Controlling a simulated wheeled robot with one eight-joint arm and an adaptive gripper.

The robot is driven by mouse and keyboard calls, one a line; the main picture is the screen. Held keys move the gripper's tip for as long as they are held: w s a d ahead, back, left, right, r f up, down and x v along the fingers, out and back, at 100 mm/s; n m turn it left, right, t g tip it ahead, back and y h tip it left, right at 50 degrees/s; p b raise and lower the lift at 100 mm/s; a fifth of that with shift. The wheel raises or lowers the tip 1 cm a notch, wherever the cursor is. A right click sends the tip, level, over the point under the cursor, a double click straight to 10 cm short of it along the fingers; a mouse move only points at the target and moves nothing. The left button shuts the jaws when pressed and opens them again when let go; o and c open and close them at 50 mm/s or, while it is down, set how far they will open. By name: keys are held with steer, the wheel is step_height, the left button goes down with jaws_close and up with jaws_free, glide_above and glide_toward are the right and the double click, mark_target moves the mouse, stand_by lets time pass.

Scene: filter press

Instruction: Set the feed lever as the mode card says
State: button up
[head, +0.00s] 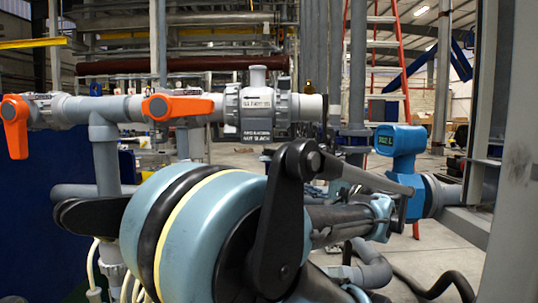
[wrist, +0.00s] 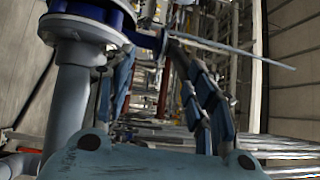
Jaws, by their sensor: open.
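A long grey rod (head: 372,179), perhaps the feed lever, runs to a blue-bodied fitting (head: 402,150) with a small green display that I cannot read surely. In the wrist view a similar thin grey rod (wrist: 235,52) extends right from blue flanged hardware (wrist: 100,22). My gripper (head: 385,210) is just below the rod in the head view; its fingers (wrist: 160,62) stand apart and hold nothing that I can see. Contact with the rod cannot be told. Small labels, a white one (head: 257,103) and a black one (head: 257,136), are on the pipe fitting; their text is unreadable, and I cannot tell which is the mode card.
Two orange valve handles are on the left pipe: one hangs down (head: 16,128), one lies level (head: 180,106). A grey pillar (head: 515,190) stands close on the right. A black hose (head: 445,285) lies on the floor. A red ladder (head: 400,60) is behind.

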mark_target(300, 156)
step_height(300, 156, up, 4)
steer(key=d+m+t, duration=0.1)
steer(key=d+t, duration=0.1)
steer(key=d, duration=0.1)
steer(key=shift+x, duration=4.6)
steer(key=shift+s, duration=0.1)
steer(key=c, duration=0.8)
